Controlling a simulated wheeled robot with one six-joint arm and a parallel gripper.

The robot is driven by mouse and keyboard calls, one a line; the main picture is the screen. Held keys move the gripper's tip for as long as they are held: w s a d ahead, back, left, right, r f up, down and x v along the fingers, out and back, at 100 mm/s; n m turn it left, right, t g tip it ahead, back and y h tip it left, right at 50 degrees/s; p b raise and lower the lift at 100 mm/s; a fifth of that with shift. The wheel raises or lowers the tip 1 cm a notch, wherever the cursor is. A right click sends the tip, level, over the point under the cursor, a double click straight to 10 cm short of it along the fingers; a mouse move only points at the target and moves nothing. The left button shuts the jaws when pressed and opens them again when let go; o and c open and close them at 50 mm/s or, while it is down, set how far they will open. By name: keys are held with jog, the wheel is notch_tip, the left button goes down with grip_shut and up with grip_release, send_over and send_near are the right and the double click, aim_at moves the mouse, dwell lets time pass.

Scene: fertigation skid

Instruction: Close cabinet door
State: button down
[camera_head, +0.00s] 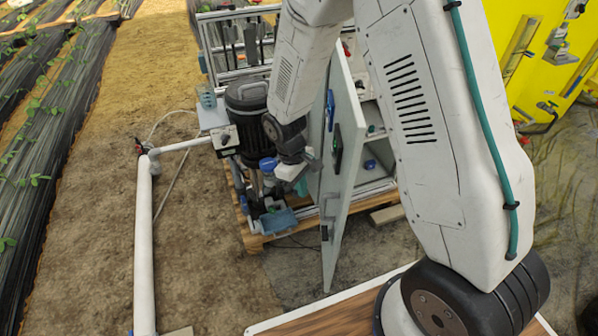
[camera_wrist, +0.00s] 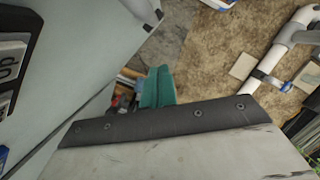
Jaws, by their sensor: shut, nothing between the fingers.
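The cabinet door (camera_head: 349,195) is a pale grey panel standing wide open, its free edge toward the camera in the head view. The open cabinet (camera_head: 377,176) shows shelves to the right of the door, partly hidden by my arm. My gripper (camera_head: 294,176) is just left of the door, shut and empty; whether it touches the door cannot be told.
A dark motor pump (camera_head: 247,100) with a white pipe (camera_head: 144,225) stands left of my gripper. A wooden pallet (camera_head: 250,240) lies under the skid. A yellow panel (camera_head: 545,65) stands at the back right. Bare ground lies left of the skid.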

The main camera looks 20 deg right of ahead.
jog(key=s+d, duration=0.2)
jog(key=s, duration=0.1)
jog(key=shift+s+d+f, duration=0.2)
jog(key=shift+d, duration=0.1)
